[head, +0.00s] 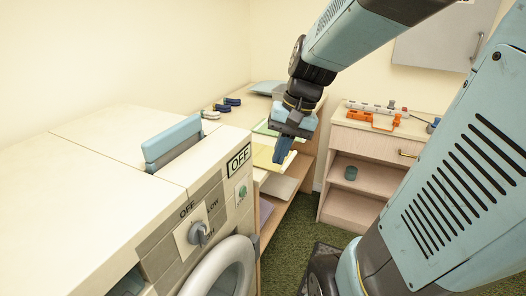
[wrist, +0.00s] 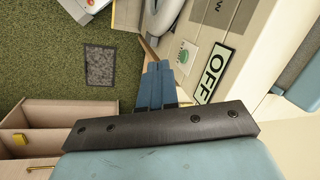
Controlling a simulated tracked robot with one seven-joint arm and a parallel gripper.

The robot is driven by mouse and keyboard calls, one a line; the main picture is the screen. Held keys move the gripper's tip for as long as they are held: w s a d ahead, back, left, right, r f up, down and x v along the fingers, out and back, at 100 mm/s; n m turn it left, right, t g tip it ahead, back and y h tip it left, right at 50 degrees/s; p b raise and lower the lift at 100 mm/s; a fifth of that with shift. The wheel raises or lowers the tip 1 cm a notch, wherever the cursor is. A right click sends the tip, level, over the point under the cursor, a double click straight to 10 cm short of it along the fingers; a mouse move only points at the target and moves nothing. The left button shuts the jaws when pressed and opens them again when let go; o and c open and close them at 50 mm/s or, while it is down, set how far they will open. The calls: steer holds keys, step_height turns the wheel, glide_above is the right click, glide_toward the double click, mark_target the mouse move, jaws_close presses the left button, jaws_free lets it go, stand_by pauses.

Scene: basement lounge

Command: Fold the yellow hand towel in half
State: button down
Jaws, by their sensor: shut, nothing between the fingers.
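My gripper (head: 282,158) points down in front of the shelves, in the picture over the right part of the yellow cloth. Its blue fingers (wrist: 159,68) are shut and empty in the wrist view. I cannot make out the towel in the wrist view.
The washing machine (head: 120,150) stands at left, with its blue flap (head: 172,143) raised. Green (head: 264,128), white (head: 281,187) and purple (head: 265,211) flat pieces lie near the yellow one. A wooden cabinet (head: 354,204) stands at right. Green carpet (wrist: 45,45) is open between.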

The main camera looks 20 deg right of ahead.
steer(key=w+d+f+m+g+y, duration=0.2)
steer(key=w+f+m+y, duration=0.3)
steer(key=w+f, duration=0.1)
steer(key=m+t+y, duration=0.7)
steer(key=m+t, duration=0.9)
steer(key=m, duration=0.2)
glide_toward(290, 160)
step_height(290, 160, down, 3)
steer(key=f+x, duration=0.1)
steer(key=x, duration=0.9)
steer(key=shift+r, duration=2.55)
